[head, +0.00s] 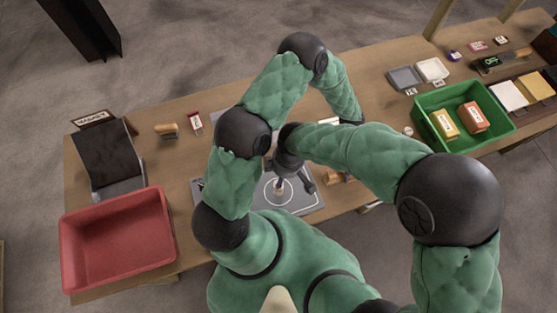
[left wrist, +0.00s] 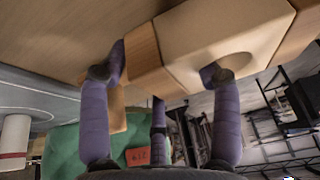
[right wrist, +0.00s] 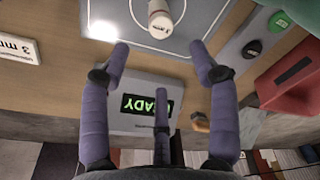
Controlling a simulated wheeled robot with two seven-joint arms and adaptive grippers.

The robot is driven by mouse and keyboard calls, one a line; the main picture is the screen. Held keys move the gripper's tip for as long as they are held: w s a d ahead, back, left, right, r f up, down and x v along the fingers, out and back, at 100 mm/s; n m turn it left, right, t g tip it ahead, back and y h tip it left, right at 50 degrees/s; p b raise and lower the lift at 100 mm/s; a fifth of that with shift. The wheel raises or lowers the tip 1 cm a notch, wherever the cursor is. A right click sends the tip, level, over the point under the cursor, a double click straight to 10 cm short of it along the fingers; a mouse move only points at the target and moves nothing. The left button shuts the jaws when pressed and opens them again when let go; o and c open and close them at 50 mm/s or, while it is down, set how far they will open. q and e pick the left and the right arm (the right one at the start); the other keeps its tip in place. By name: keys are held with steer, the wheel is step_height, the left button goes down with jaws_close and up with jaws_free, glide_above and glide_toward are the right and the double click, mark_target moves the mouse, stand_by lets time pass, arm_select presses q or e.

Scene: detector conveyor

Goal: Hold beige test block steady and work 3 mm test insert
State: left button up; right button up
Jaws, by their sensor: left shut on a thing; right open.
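The beige test block (left wrist: 215,40), with a round recess and wood-brown side pieces, fills the top of the left wrist view. My left gripper (left wrist: 163,72) is shut on it, with fingers at both sides. The 3 mm test insert (right wrist: 162,18) is a pale cylinder with a printed label, standing on the grey mat (right wrist: 115,12). My right gripper (right wrist: 160,62) is open and empty, and the insert lies beyond its fingertips, apart from them. The right gripper (head: 288,178) also shows over the mat in the head view.
A display reading READY (right wrist: 145,103) and a 3 mm sign (right wrist: 12,45) stand near the mat. A red bin (head: 120,270) and black ramp (head: 100,160) are at the left. A green tray (head: 492,135) with two blocks is at the right.

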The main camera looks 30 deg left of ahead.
steer(key=shift+n, duration=0.3)
steer(key=f, duration=0.7)
steer(key=a+f, duration=0.1)
steer(key=f, duration=0.3)
steer(key=shift+s+f, duration=0.15)
steer(key=shift+s, duration=0.15)
jaws_close()
